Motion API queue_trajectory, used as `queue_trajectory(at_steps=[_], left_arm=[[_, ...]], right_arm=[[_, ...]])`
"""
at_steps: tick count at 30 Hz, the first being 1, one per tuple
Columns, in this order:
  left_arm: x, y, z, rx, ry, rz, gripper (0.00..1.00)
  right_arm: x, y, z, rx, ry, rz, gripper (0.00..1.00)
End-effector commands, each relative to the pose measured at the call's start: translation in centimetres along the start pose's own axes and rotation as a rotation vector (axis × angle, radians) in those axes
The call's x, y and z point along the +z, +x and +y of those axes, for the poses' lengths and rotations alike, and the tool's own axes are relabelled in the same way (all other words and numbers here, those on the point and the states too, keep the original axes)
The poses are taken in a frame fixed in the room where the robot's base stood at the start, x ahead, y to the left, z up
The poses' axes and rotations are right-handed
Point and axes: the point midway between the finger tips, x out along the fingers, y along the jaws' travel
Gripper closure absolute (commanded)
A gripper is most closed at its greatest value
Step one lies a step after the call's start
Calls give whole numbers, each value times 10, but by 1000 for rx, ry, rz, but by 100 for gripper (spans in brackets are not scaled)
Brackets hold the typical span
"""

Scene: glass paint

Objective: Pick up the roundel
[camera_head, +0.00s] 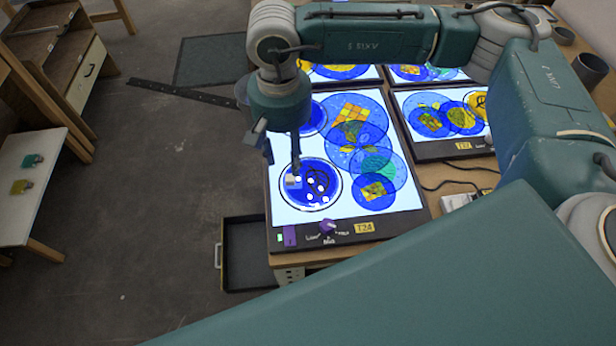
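Several round blue glass discs lie on the lit panel of the light box labelled T24 (402,202). A dark blue roundel with pale spots and dark lines (322,190) lies at its front left, inside a dark ring. My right gripper (295,178) points down over the left part of this roundel and hides some of it. The fingers are small and seen nearly edge-on, so I cannot tell whether they are open, shut or touching the glass. Other discs, some with yellow patterns (374,192), overlap along the panel's right side. My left gripper is not in view.
Another light box, T27 (455,149), stands to the right, with two more lit panels behind. A purple knob (327,226) sits on T24's front edge. An open drawer (250,255) juts out at the left. A side table (30,190) holds two small items. Floor between is clear.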

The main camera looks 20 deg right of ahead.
Motion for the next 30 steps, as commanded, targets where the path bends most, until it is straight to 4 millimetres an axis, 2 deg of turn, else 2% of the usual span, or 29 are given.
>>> queue_trajectory(at_steps=[3,7,10,13,18,26,30], left_arm=[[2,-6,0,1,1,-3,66],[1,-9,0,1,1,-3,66],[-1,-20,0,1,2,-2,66],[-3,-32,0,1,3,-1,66],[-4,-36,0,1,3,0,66],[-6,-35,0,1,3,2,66],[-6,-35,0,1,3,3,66]], right_arm=[[0,13,0,-1,1,-2,61],[1,21,0,-2,1,-3,61],[2,31,2,0,0,-5,61],[3,46,4,0,1,-5,61],[2,68,3,-2,2,-4,61],[2,73,2,-4,1,-2,61],[2,72,2,-4,1,-2,87]])
